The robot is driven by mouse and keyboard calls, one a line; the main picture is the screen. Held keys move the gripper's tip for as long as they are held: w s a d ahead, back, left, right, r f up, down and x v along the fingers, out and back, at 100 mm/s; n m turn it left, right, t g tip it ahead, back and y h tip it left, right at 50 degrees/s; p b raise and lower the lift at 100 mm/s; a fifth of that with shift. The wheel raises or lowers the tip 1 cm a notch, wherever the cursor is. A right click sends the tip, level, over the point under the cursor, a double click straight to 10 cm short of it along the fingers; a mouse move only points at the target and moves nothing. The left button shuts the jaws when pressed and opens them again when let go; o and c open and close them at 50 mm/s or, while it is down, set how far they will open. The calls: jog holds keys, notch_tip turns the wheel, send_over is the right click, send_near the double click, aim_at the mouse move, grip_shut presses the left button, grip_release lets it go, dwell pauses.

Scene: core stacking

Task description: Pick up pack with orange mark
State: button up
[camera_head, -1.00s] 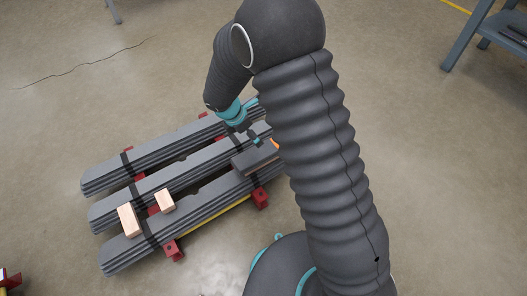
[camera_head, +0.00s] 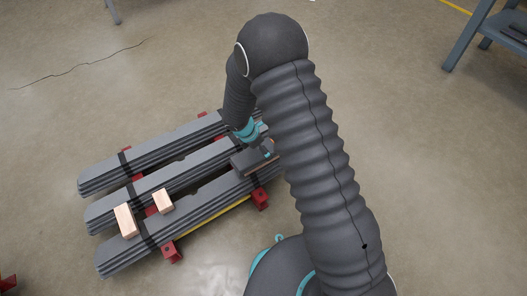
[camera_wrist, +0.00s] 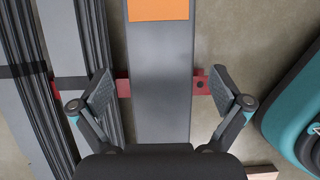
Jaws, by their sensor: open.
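The pack with the orange mark (camera_wrist: 160,70) is a flat grey slab in the middle of the wrist view, with an orange patch (camera_wrist: 158,10) at its top edge. My gripper (camera_wrist: 158,92) is open, with one finger at each side of the pack and a gap visible on both sides. The orange patch is mostly hidden there.
Three long stacks of grey slabs, including the near stack (camera_head: 190,214), lie bound with black straps on red supports (camera_head: 172,252). Two pale blocks (camera_head: 125,220) (camera_head: 163,201) rest on them. A blue-grey bench (camera_head: 482,38) stands at the top right.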

jog(key=shift+w+d+f, duration=0.1)
jog(key=shift+d+f, duration=0.05)
jog(key=shift+f, duration=0.2)
jog(key=c, duration=1.9)
jog(key=shift+o, duration=0.2)
jog(key=shift+r, duration=0.1)
